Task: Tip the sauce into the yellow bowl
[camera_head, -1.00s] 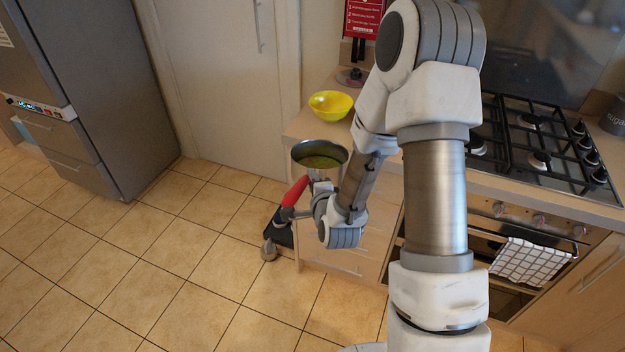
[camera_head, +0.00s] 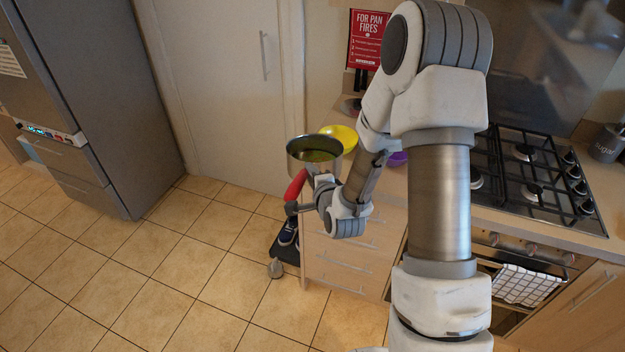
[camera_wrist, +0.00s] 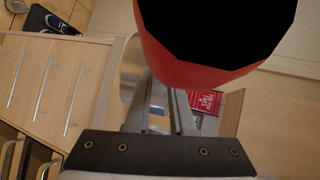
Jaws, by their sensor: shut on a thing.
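A steel saucepan (camera_head: 302,162) with a red handle (camera_head: 296,185) holds a greenish-brown sauce (camera_head: 318,156). The pan looks near level, with sauce inside it. My gripper (camera_head: 312,192) is shut on the saucepan, low by its handle; the exact grip is hard to make out. In the wrist view the red handle (camera_wrist: 200,72) fills the top, its end dark, with the gripper fingers (camera_wrist: 158,108) below it. The yellow bowl (camera_head: 341,135) stands on the counter just behind and right of the pan. The pan hides part of the bowl.
A purple item (camera_head: 397,158) sits on the counter, partly behind my arm. The gas hob (camera_head: 530,165) is at right. A red pan-fire sign (camera_head: 367,38) stands at the wall. The left floor is clear.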

